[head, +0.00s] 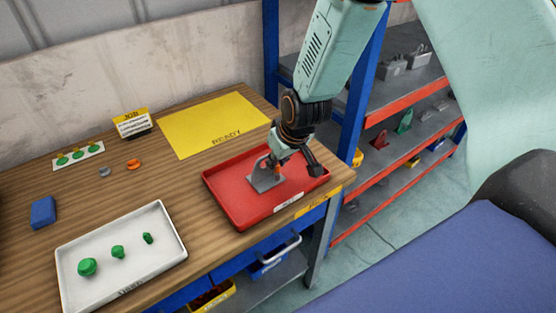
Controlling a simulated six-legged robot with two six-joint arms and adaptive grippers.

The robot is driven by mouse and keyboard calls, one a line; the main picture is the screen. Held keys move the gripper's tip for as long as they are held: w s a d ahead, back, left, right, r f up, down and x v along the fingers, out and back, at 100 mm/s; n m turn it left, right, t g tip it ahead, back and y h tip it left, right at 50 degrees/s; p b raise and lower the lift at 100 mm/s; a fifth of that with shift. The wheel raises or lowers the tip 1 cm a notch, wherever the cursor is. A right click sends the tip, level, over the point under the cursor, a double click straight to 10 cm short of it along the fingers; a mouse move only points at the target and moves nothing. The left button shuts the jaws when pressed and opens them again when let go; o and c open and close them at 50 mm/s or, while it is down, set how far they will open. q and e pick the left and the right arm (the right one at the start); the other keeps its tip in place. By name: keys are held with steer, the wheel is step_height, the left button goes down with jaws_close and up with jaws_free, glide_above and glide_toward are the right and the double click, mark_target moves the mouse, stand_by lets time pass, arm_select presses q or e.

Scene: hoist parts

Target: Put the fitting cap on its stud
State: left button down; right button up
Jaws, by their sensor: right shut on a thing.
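My right gripper (280,160) reaches down over the red tray (228,203) and is shut on a small orange piece (278,171), mostly hidden by the fingers; it may be a cap. Just below and beside it, a grey metal plate (265,183) lies in the tray. The stud cannot be made out, and I cannot tell if the orange piece touches the plate. Another orange piece (134,164) and a small grey piece (105,172) lie on the wooden table. Three green pieces of different sizes, the largest (87,267) at left, are in the white tray (172,223). My left gripper is not in view.
A yellow READY mat (212,122) lies flat behind the red tray. A small sign (131,123), a card with green dots (78,155) and a blue block (43,212) are at left. A blue and red shelf rack (375,140) stands close at right.

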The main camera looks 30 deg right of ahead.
steer(key=shift+f, duration=0.35)
steer(key=shift+w+d+f, duration=0.1)
steer(key=shift+w+d, duration=0.1)
steer(key=shift+d, duration=0.15)
steer(key=shift+s+a+p, duration=0.15)
steer(key=shift+p, duration=0.15)
steer(key=shift+d, duration=0.2)
steer(key=shift+a, duration=0.15)
steer(key=shift+a, duration=0.15)
